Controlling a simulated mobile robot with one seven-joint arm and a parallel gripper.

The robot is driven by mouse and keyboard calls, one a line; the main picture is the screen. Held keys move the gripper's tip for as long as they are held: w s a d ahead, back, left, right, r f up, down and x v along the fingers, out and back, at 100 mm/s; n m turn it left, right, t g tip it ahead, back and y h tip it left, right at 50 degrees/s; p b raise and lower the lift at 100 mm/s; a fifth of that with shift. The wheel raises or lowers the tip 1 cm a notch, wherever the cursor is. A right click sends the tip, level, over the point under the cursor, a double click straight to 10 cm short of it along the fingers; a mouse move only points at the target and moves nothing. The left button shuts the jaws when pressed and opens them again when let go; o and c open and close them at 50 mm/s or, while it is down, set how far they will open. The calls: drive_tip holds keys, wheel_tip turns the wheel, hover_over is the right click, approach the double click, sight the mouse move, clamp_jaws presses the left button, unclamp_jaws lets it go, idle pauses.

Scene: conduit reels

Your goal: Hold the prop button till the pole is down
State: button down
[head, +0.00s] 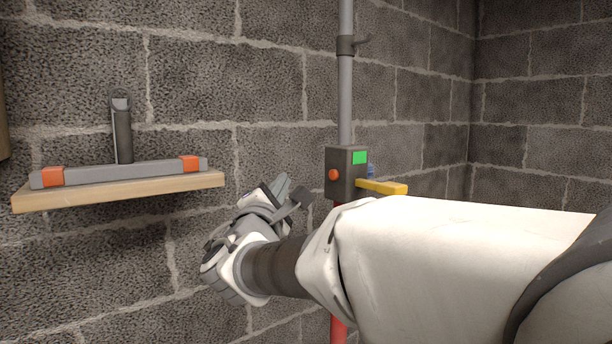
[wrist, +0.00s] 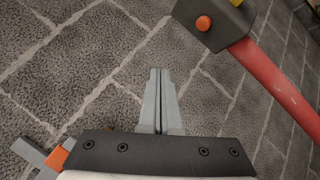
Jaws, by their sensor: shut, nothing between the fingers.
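The pole has a grey upper tube (head: 345,100) and a red lower tube (head: 338,328), which also shows in the wrist view (wrist: 275,85). Between them sits a dark box (head: 346,160) with an orange-red round button (head: 333,174), a green panel (head: 359,158) and a yellow lever (head: 382,187). In the wrist view the button (wrist: 204,23) is at the top right. My gripper (head: 283,187) is shut and empty, left of the box and apart from it. Its closed fingers (wrist: 161,78) show in the wrist view, below and left of the button. My arm hides part of the red tube.
A wooden shelf (head: 120,192) on the left wall carries a grey bar (head: 120,173) with orange ends and an upright dark handle. A block wall (head: 200,75) stands close behind everything. The wall corner is at the right.

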drive_tip(key=w+d+b, duration=0.1)
drive_tip(key=w+d, duration=0.4)
drive_tip(key=d, duration=0.2)
drive_tip(key=shift+d, duration=0.2)
drive_tip(key=shift+w+d+f+b, duration=0.1)
drive_tip(key=shift+d+b, duration=0.15)
drive_tip(key=shift+b, duration=0.35)
idle(1.7)
drive_tip(key=shift+w+d+b, duration=0.3)
drive_tip(key=shift+d+b, duration=0.2)
drive_tip(key=shift+b, duration=0.05)
idle(1.8)
drive_tip(key=shift+a, duration=0.1)
idle(1.1)
drive_tip(key=shift+s+a, duration=0.45)
drive_tip(key=shift+a, duration=0.2)
drive_tip(key=shift+s+a+b, duration=0.3)
drive_tip(key=shift+s+a, duration=0.4)
drive_tip(key=shift+a, duration=0.35)
drive_tip(key=shift+s+a+b, duration=0.3)
drive_tip(key=shift+s+a, duration=0.4)
drive_tip(key=shift+a, duration=0.35)
